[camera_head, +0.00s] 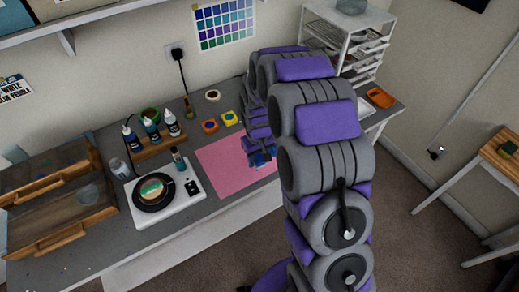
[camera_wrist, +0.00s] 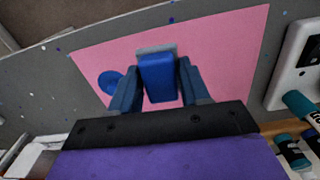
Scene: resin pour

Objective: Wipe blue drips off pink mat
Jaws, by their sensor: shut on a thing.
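The pink mat (camera_head: 222,168) lies on the grey bench. It fills the middle of the wrist view (camera_wrist: 225,55). My gripper (camera_head: 262,158) is low over the mat's right part, partly hidden by my arm. In the wrist view, my gripper (camera_wrist: 157,88) is shut on a blue block with a pale grey edge (camera_wrist: 158,77) at its far end. A round dark-blue drip (camera_wrist: 111,82) shows on the mat, just left of the left finger. I cannot tell whether the block touches the mat. The mat under the gripper is hidden.
A white scale (camera_head: 192,199) carrying a black round dish (camera_head: 152,205) stands left of the mat. Several dropper bottles (camera_head: 151,130) stand in a wooden rack behind it. A white drawer rack (camera_head: 350,40) stands at the right.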

